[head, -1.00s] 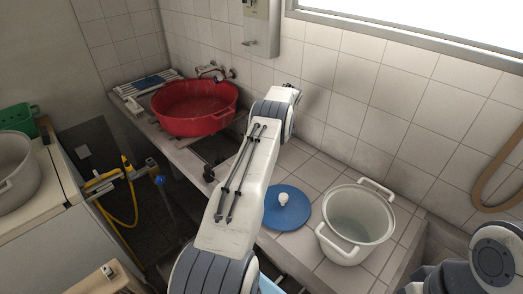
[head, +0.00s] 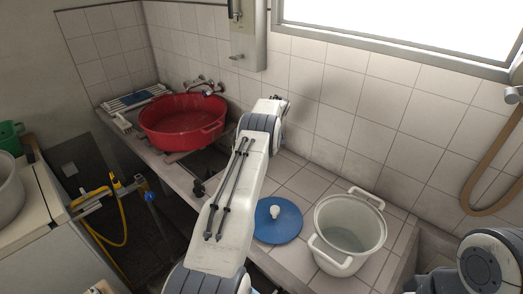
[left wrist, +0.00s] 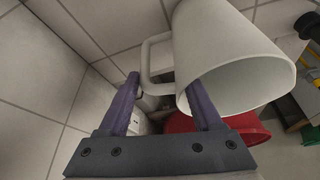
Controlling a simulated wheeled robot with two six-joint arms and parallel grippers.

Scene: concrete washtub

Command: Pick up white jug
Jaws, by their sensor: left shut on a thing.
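The white jug (left wrist: 225,55) fills the upper right of the left wrist view. Its round mouth faces the lower right of that picture and its loop handle (left wrist: 148,62) is on the left. My left gripper (left wrist: 164,84) has its two purple fingers at the handle side of the jug, one on either side of the handle's lower part, and is shut on the jug. In the head view my left arm hides the gripper and the jug. My right gripper is in neither view.
A red basin (head: 183,122) sits on the counter at the back left and shows behind the jug in the wrist view. A blue lid (head: 278,222) and a two-handled white pot (head: 347,232) stand on the tiled counter. A tiled wall (head: 340,100) rises behind.

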